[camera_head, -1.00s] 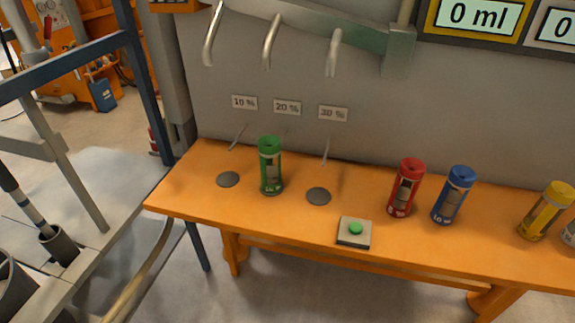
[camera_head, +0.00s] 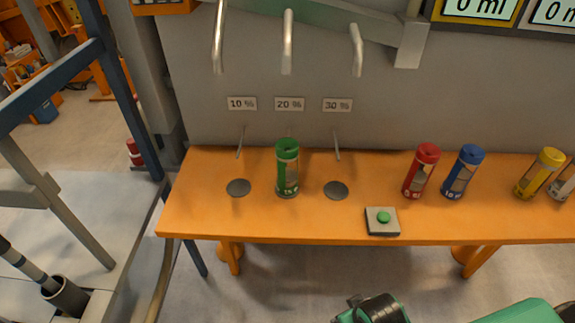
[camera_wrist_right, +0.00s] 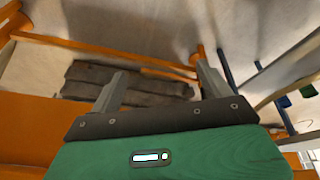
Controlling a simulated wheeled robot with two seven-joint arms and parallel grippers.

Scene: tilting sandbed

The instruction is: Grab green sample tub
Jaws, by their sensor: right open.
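The green sample tub (camera_head: 287,168) stands upright on the orange bench, on the middle spot under the "20 %" label (camera_head: 289,104). It has a green cap and a clear window in its side. My right gripper (camera_wrist_right: 163,80) is open and empty in the right wrist view, its two grey fingers apart. In the head view, green and black parts of my right arm show at the bottom edge, in front of the bench and well apart from the tub. The green tub cannot be made out for certain in the wrist view. My left gripper is not in view.
The orange bench (camera_head: 300,228) also holds a red tub (camera_head: 421,171), a blue tub (camera_head: 464,172), a yellow tub (camera_head: 539,174) and a green button (camera_head: 383,217). Bare round spots flank the green tub. Metal spouts (camera_head: 287,45) hang above. A blue frame (camera_head: 117,85) stands at left.

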